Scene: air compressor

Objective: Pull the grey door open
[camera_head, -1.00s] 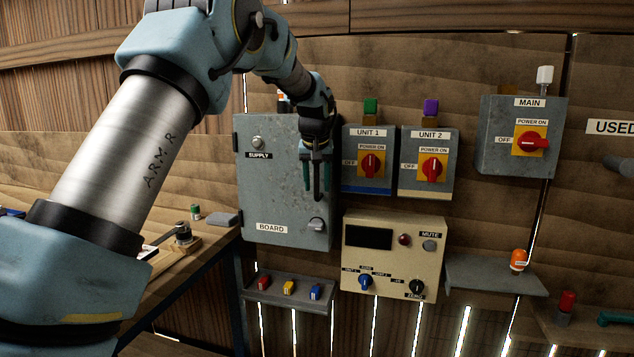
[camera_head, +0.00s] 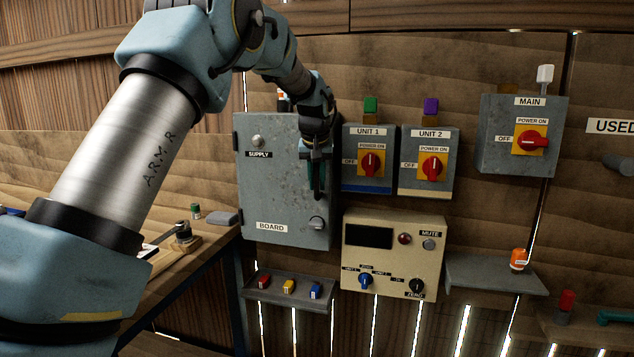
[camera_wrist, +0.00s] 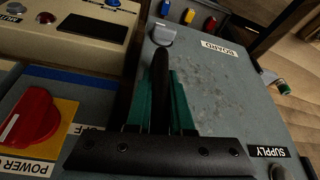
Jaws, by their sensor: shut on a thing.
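The grey door (camera_head: 280,190) is the front of the wall box labelled SUPPLY and BOARD, and it looks closed. A grey latch knob (camera_head: 317,223) sits at its lower right; it also shows in the wrist view (camera_wrist: 163,34). My gripper (camera_head: 317,190) is at the door's right side, its teal fingers close together. In the wrist view, my gripper (camera_wrist: 162,95) is shut on a dark upright bar (camera_wrist: 160,65), which appears to be the door's handle. The fingers hide much of the bar.
The UNIT 1 switch box (camera_head: 368,160) is close to the right of my gripper. A beige control panel (camera_head: 392,255) is at the lower right. A small shelf (camera_head: 262,297) with coloured blocks is below the door. A workbench (camera_head: 195,255) stands at the left.

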